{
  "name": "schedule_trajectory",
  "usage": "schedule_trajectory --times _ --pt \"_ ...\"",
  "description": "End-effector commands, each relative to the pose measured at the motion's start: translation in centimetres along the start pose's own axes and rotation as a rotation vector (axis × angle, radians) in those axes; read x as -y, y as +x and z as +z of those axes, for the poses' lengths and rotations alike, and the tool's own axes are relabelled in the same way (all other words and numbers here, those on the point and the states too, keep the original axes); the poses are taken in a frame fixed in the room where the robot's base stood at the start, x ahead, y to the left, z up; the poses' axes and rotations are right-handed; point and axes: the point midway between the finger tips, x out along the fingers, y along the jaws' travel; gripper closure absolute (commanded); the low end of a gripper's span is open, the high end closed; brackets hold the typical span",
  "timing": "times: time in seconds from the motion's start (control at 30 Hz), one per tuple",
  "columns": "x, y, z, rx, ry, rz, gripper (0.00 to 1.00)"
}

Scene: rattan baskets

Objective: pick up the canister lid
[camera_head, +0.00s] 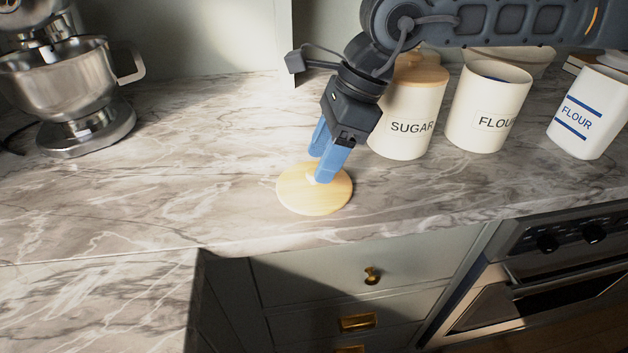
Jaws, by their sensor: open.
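The canister lid (310,199) is a round, pale wooden disc lying flat on the marble counter near its front edge. My gripper (320,170) has two blue fingers and points down over the back half of the lid. The fingers are open and straddle a small pale knob at the lid's middle, mostly hidden by the fingers. I cannot tell whether the fingertips touch the lid.
A SUGAR canister (405,120) with a wooden lid stands right of my gripper. A FLOUR canister without a lid (487,110) and a blue-striped FLOUR container (588,115) stand farther right. A stand mixer (75,95) is at left. The counter (190,170) between is clear.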

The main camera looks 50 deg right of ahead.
Motion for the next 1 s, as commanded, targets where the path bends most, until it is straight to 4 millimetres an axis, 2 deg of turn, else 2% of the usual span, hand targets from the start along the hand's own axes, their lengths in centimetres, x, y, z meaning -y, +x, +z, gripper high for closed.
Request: schedule_trajectory --times 0.1,0.2,0.47,1.0 --pt "0.0 1.5 0.0 0.001 0.001 0.002 0.42" --pt "0.0 2.2 0.0 0.001 -0.001 0.000 0.42" --pt "0.0 2.4 0.0 0.000 -0.001 0.000 0.43" --pt "0.0 2.4 0.0 0.000 -0.001 0.000 0.95"
